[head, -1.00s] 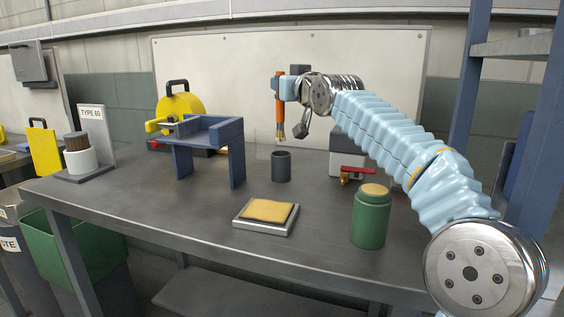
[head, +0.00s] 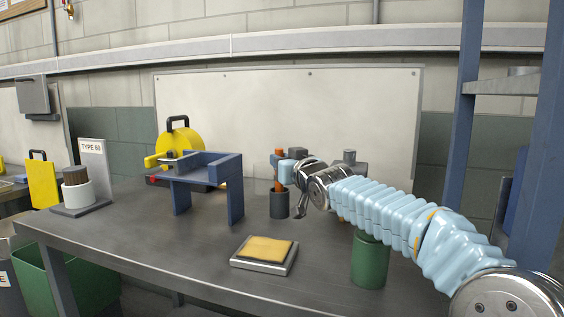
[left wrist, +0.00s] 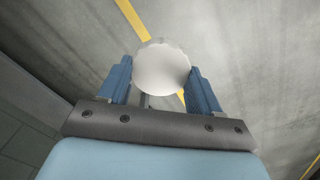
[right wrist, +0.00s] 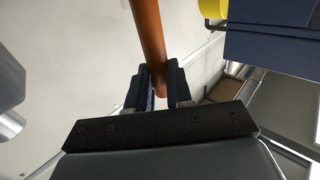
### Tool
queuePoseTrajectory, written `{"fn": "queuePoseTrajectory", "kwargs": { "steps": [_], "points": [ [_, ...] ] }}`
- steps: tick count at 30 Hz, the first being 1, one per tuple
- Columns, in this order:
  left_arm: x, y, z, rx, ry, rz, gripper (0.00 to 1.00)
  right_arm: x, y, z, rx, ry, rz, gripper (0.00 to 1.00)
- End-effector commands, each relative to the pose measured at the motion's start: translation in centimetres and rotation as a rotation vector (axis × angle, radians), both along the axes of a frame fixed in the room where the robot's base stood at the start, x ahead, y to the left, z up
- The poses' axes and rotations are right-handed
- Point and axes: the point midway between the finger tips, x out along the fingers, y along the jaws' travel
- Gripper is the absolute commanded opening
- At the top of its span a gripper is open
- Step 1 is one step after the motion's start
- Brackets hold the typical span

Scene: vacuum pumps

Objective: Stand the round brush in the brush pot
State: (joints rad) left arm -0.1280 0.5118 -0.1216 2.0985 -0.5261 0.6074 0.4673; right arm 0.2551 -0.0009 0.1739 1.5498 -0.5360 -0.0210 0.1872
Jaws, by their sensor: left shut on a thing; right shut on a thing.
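The round brush (head: 278,185) has an orange handle and stands about upright. Its lower end is down in the mouth of the dark grey brush pot (head: 279,208), so the bristles are hidden. I cannot tell whether they touch the pot's floor. My right gripper (head: 281,163) is shut on the handle above the pot. In the right wrist view the orange handle (right wrist: 149,40) runs between the fingers (right wrist: 160,88). In the left wrist view my left gripper (left wrist: 160,85) is shut on a pale round-topped thing (left wrist: 161,68), away from the bench.
A blue stand (head: 208,172) is left of the pot. A tray with a yellow pad (head: 264,250) lies in front. A green jar (head: 369,262) stands under my right arm. A white cup with a dark brush (head: 77,192) is at the far left.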

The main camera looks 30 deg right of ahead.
Motion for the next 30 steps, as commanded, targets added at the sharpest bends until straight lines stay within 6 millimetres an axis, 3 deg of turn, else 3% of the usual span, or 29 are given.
{"fn": "queuePoseTrajectory", "kwargs": {
  "steps": [2,3,8,19,30],
  "points": [
    [0.0,0.0,-0.3,0.0,0.0,0.0,0.31,0.0,0.0,-0.3,0.0,0.0,0.0,0.0],
    [0.0,0.0,-0.3,0.0,0.0,0.0,0.31,0.0,0.0,-0.3,0.0,0.0,0.0,0.22],
    [0.0,0.0,-0.2,0.0,0.0,0.0,0.31,0.0,0.0,-0.2,0.0,0.0,0.0,0.46],
    [0.0,0.0,0.1,0.0,0.0,0.0,0.31,-0.4,0.1,0.2,-0.001,-0.001,0.0,0.46],
    [0.0,0.0,-0.6,0.0,0.0,0.0,0.31,-8.3,0.7,-0.1,0.002,-0.003,0.001,0.46]
  ]
}}
